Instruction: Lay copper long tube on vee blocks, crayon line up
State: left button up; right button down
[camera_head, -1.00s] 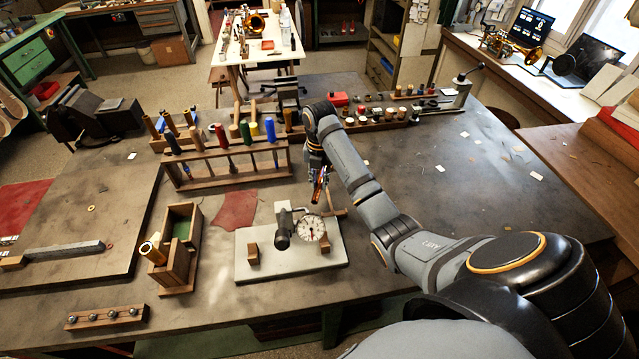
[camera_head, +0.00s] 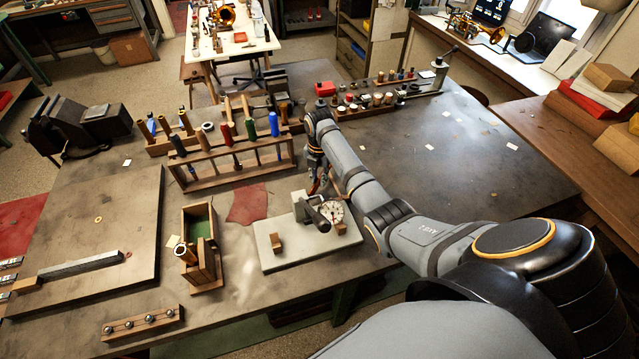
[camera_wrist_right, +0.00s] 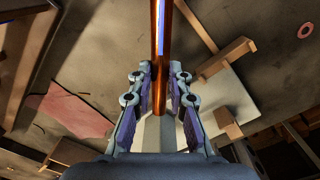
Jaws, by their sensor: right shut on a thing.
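My right gripper (camera_head: 318,182) hangs above the back of the pale plate (camera_head: 268,262), near the dial gauge. In the right wrist view its fingers (camera_wrist_right: 160,70) are shut around the copper tube (camera_wrist_right: 156,72). A blue crayon line (camera_wrist_right: 161,32) runs along the tube's side facing that camera. In the head view only a short reddish bit of the tube shows. A small wooden vee block (camera_head: 277,243) stands on the plate's left part; another (camera_head: 340,228) is partly hidden beside the gauge. The tube is apart from the blocks. My left gripper is out of view.
The dial gauge (camera_head: 331,211) on its stand rises from the plate between the blocks. A wooden tool rack (camera_head: 230,172) stands behind, and an open wooden box (camera_head: 199,222) stands left. A ball holder (camera_head: 142,322) lies at the front left. The bench's right side is mostly clear.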

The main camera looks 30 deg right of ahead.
notch_tip(320, 180, down, 3)
jog(key=shift+s+d, duration=0.1)
jog(key=shift+d, duration=0.05)
jog(key=shift+d+f, duration=0.1)
jog(key=shift+f, duration=0.45)
jog(key=c, duration=1.3)
grip_release()
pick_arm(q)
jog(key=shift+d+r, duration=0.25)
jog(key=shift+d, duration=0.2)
pick_arm(e)
jog(key=shift+o, duration=0.2)
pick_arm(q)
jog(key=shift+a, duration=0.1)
